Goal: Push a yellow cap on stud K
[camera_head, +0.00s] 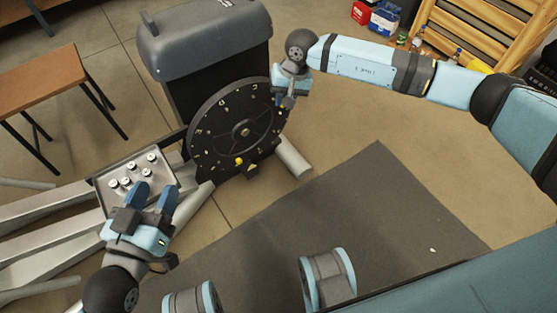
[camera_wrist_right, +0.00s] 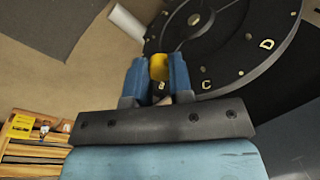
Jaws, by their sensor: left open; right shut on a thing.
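A black round disc (camera_head: 215,137) with letters around its face stands upright in front of a dark bin. A yellow cap (camera_head: 239,160) sits near its lower rim; I cannot read the letter beside it. My right gripper (camera_head: 288,98) is at the disc's right edge. In the right wrist view it is shut on a yellow cap (camera_wrist_right: 158,68), close to the disc face (camera_wrist_right: 218,50) by the letter B. Letters C and D also show there; I cannot make out K. My left gripper (camera_head: 153,190) is open over a tray (camera_head: 104,190) of several pale, round pieces (camera_head: 128,181).
The lidded dark bin (camera_head: 207,40) is behind the disc. A wooden table (camera_head: 40,80) stands at left, and a slatted wooden rack (camera_head: 485,30) at upper right. A pale cylinder (camera_head: 293,157) lies beside the disc. The dark floor mat (camera_head: 340,215) has clear room.

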